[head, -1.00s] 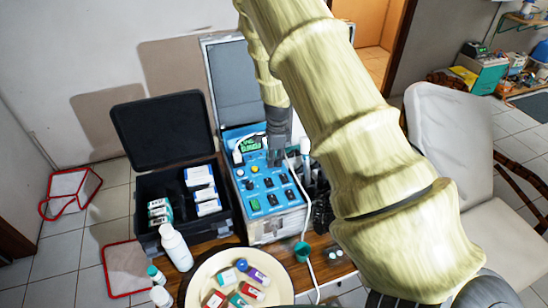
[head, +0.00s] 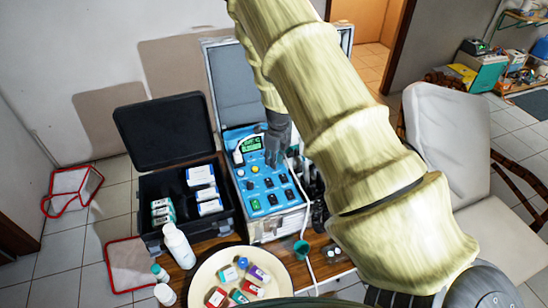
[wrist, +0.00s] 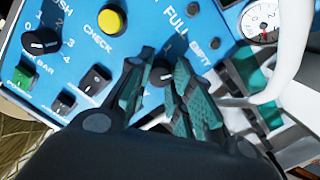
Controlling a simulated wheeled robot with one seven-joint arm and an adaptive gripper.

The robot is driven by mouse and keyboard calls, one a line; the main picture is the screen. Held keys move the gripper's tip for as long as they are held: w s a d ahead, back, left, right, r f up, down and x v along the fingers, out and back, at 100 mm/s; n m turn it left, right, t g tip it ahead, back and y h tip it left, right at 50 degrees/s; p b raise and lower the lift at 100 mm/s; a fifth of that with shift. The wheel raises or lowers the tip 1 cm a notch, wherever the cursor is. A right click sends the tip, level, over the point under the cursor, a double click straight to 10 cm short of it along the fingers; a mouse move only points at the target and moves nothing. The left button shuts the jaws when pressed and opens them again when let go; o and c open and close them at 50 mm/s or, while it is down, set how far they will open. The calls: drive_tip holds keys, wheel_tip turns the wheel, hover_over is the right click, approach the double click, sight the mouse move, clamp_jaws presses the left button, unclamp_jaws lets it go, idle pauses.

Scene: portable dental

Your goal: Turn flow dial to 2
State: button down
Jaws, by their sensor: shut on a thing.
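The blue control panel (head: 262,181) of the dental unit stands open on the table, with a green display (head: 250,144) and several dials and switches. My gripper (head: 273,160) reaches down onto its upper right part. In the wrist view, my gripper (wrist: 164,64) is shut on a small dark dial (wrist: 163,75) between its fingertips. The fingers hide most of this dial and its scale, so its setting cannot be read. Another black dial (wrist: 40,42), marked with numbers up to 4, is to the left and clear of the fingers.
A yellow button (wrist: 112,19), black switches (wrist: 95,79) and a round gauge (wrist: 264,22) are near the fingers. A white hose runs at the right. An open black case (head: 185,200), a white bottle (head: 178,246) and a round tray (head: 208,272) with small bottles are close by.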

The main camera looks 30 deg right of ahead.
drive_tip(key=shift+d+m, duration=0.1)
drive_tip(key=shift+m, duration=0.4)
drive_tip(key=c, duration=1.2)
unclamp_jaws()
drive_tip(key=shift+c, duration=0.2)
drive_tip(key=shift+r, duration=0.1)
wheel_tip(320, 180, up, 12)
drive_tip(key=s, duration=0.1)
drive_tip(key=shift+d, duration=0.3)
